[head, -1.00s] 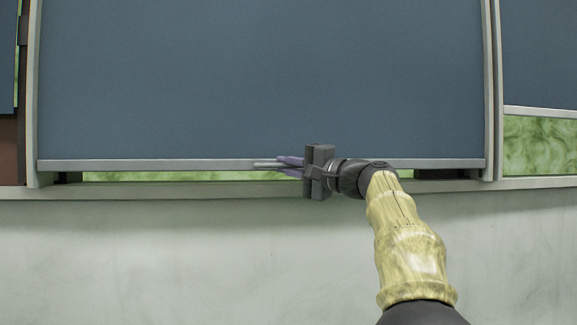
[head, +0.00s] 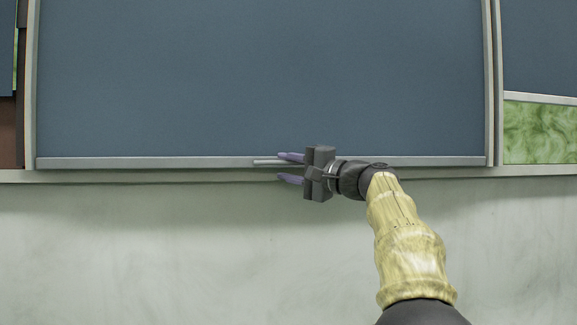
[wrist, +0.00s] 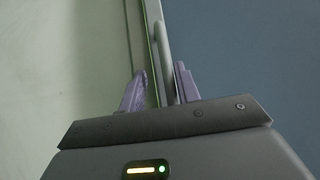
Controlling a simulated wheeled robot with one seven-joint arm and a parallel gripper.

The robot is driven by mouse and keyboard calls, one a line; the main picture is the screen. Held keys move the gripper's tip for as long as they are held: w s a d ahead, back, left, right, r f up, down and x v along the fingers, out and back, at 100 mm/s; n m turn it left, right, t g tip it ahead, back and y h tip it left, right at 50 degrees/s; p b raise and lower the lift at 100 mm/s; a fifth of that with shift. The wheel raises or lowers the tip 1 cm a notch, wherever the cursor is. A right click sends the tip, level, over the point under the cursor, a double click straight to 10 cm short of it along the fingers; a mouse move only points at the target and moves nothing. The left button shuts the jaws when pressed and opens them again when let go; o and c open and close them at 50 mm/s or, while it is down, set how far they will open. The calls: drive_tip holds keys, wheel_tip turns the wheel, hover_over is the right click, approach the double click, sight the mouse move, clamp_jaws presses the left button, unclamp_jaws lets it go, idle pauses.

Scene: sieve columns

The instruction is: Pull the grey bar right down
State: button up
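The dark blue blind (head: 260,80) hangs in its pale frame with the grey bar (head: 140,162) along its lower edge. In the head view the bar sits right at the sill, with no green gap below it. In the wrist view a thin green line (wrist: 152,70) shows beside the bar (wrist: 154,12). A small grey handle (head: 266,162) sticks out from the bar. My gripper (head: 279,167) is open, its purple fingers apart. In the wrist view the handle (wrist: 166,45) runs between the fingers of my gripper (wrist: 160,68), nearer the right one.
The pale sill (head: 140,177) runs under the blind, with a bare pale wall (head: 180,250) below. To the right, another blind (head: 540,50) hangs higher, with green (head: 540,130) showing under it. The space in front of the wall is clear.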

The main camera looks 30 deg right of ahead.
drive_tip(key=shift+a+r, duration=0.1)
drive_tip(key=shift+r, duration=0.05)
drive_tip(key=shift+s, duration=0.15)
drive_tip(key=shift+s, duration=0.2)
drive_tip(key=p+v, duration=0.2)
drive_tip(key=v, duration=1.4)
drive_tip(key=shift+s+d, duration=0.25)
drive_tip(key=shift+s, duration=0.1)
